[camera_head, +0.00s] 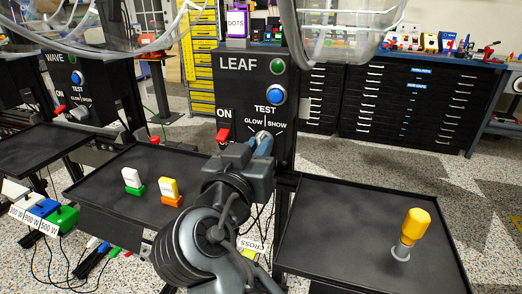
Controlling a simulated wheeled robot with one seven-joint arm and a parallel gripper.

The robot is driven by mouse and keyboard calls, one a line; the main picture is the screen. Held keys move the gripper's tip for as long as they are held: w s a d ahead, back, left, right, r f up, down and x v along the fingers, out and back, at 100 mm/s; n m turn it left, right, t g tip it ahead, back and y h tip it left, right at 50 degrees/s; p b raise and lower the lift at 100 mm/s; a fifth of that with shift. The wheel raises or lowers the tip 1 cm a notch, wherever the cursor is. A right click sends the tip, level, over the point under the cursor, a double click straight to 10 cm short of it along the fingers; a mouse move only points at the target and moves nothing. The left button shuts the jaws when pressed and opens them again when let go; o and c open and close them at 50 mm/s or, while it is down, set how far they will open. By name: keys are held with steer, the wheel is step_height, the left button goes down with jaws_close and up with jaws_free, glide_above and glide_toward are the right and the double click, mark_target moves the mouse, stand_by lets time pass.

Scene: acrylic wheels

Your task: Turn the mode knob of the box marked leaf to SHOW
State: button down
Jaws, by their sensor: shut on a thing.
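The black box marked LEAF (231,88) stands upright in the middle of the head view. Its mode knob (263,135) is pale and sits under the GLOW | SHOW label, to the right of the red ON switch (223,135). A blue TEST button (276,96) and a green round part (277,66) are above it. My gripper (262,143) is at the knob, with its blue-grey fingers shut on it. The fingers and wrist hide much of the knob, so I cannot tell exactly which way it points.
A black tray (330,240) at right holds a yellow-handled tool (415,227). Another tray (100,178) at left holds white-green and orange blocks. A box marked WAVE (53,75) stands at far left. Clear acrylic parts (340,30) hang above. Black drawers (420,110) stand behind.

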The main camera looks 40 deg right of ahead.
steer(key=shift+m+b, duration=1.5)
steer(key=shift+b, duration=0.8)
steer(key=shift+f+m+b, duration=0.2)
steer(key=shift+m+b, duration=0.7)
steer(key=shift+b, duration=0.75)
steer(key=shift+m+b, duration=1.1)
steer(key=shift+b, duration=0.7)
steer(key=shift+r, duration=0.15)
steer(key=shift+m+b, duration=0.5)
steer(key=shift+b, duration=0.35)
steer(key=shift+m+b, duration=1.8)
steer(key=shift+b, duration=0.9)
steer(key=shift+m, duration=0.3)
steer(key=shift+m+b, duration=0.5)
steer(key=shift+b, duration=0.55)
steer(key=c, duration=1)
jaws_free()
